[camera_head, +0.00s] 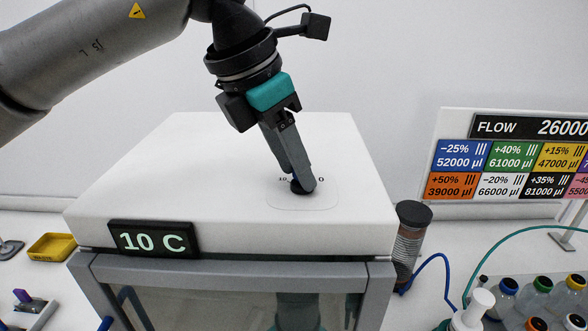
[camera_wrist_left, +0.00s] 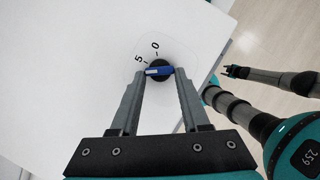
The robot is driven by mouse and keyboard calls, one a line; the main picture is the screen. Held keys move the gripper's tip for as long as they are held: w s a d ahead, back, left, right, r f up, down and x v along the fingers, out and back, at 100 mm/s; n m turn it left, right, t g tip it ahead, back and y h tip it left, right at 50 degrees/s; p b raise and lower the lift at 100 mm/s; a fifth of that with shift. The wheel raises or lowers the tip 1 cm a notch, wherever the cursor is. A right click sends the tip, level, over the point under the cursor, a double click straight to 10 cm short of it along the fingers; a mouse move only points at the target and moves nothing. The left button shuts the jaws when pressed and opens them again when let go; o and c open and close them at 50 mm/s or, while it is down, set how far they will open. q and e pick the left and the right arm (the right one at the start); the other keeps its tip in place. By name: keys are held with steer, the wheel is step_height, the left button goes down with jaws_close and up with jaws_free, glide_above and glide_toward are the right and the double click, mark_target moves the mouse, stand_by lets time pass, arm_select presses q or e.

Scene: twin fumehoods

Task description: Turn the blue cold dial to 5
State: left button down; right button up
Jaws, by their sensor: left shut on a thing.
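The blue cold dial (camera_wrist_left: 158,72) sits on the white top of a box-shaped unit, a blue bar on a round black base. My left gripper (camera_head: 303,186) reaches down from above and is shut on the dial, one finger at each end of the bar in the left wrist view (camera_wrist_left: 159,74). A white mark shows on the bar's left part, below and right of the printed 5. The printed 0 stands above the dial; other scale numbers are partly hidden. The display (camera_head: 152,241) on the unit's front reads 10 C.
A glass-fronted chamber (camera_head: 230,300) lies under the white top (camera_head: 170,190). A dark-capped cylinder (camera_head: 410,240), hoses and several bottles (camera_head: 538,292) stand to the right, below a FLOW sign (camera_head: 510,155). A yellow tray (camera_head: 52,247) lies at left.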

arm_select(q)
steer(key=m, duration=0.2)
steer(key=shift+w+m+g+h, duration=0.15)
steer(key=shift+m+g+h, duration=0.25)
steer(key=shift+w+r+m+g+p, duration=0.1)
steer(key=shift+m+g, duration=0.15)
steer(key=shift+m, duration=0.35)
steer(key=shift+w+f+m+g+p, duration=0.1)
steer(key=shift+m+g+p, duration=0.1)
steer(key=shift+m, duration=0.4)
steer(key=shift+w+r+m+g+p, duration=0.1)
steer(key=shift+m+g, duration=0.15)
steer(key=shift+m, duration=0.35)
steer(key=shift+a, duration=0.1)
steer(key=shift+c, duration=1.9)
jaws_free()
steer(key=v, duration=1.5)
